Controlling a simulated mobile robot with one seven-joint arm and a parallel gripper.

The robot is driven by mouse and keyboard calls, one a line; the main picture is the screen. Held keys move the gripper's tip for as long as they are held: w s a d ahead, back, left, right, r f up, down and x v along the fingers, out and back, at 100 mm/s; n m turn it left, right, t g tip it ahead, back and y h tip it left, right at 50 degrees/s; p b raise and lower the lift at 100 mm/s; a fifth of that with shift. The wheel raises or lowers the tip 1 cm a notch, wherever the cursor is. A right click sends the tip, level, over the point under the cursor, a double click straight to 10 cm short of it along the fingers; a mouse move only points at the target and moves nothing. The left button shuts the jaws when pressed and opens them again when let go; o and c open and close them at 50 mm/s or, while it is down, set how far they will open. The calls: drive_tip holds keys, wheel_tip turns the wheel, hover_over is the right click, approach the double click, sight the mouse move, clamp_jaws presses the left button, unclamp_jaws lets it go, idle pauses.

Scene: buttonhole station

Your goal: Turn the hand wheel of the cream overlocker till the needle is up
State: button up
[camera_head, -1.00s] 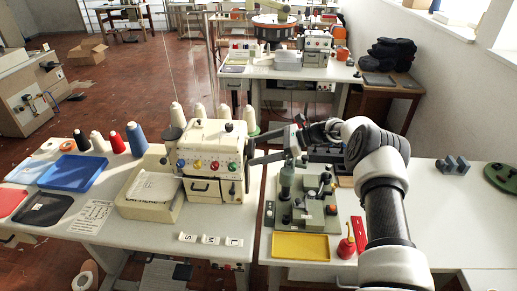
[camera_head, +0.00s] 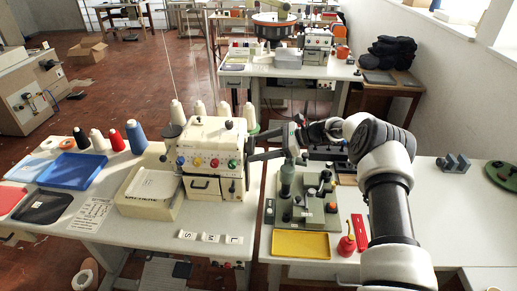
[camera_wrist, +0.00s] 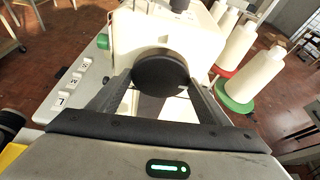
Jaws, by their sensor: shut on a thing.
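The cream overlocker (camera_head: 208,160) stands on the left table, with a row of coloured knobs on its front. Its black hand wheel (camera_wrist: 160,74) shows in the wrist view on the machine's end, between the two fingers of my gripper (camera_wrist: 160,88). My gripper is shut on the wheel, one finger on each side of the rim. In the head view my gripper (camera_head: 256,157) reaches the machine's right end from the right, and the wheel there is small and partly covered. I cannot make out the needle or its height.
White thread cones (camera_wrist: 237,47) stand close beside the machine. Size cards (camera_head: 211,238) lie in front of it. A green-grey machine (camera_head: 304,207), a yellow tray (camera_head: 300,244) and a red oil can (camera_head: 347,245) stand under and beside my arm.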

drive_tip(key=n+t+b, duration=0.1)
drive_tip(key=n+b, duration=0.1)
drive_tip(key=b, duration=0.3)
drive_tip(key=n+t+b, duration=0.2)
drive_tip(key=n+b, duration=0.1)
drive_tip(key=b, duration=0.2)
drive_tip(key=shift+s+f+t, duration=0.2)
drive_tip(key=shift+t, duration=0.1)
drive_tip(key=shift+r+n+y, duration=0.1)
drive_tip(key=shift+n+y, duration=0.2)
drive_tip(key=shift+n, duration=0.1)
drive_tip(key=o, duration=1)
drive_tip(key=shift+o, duration=0.2)
drive_tip(key=v, duration=1.7)
drive_tip(key=shift+s+d, duration=0.15)
drive_tip(key=shift+d, duration=0.05)
drive_tip(key=shift+r, duration=0.1)
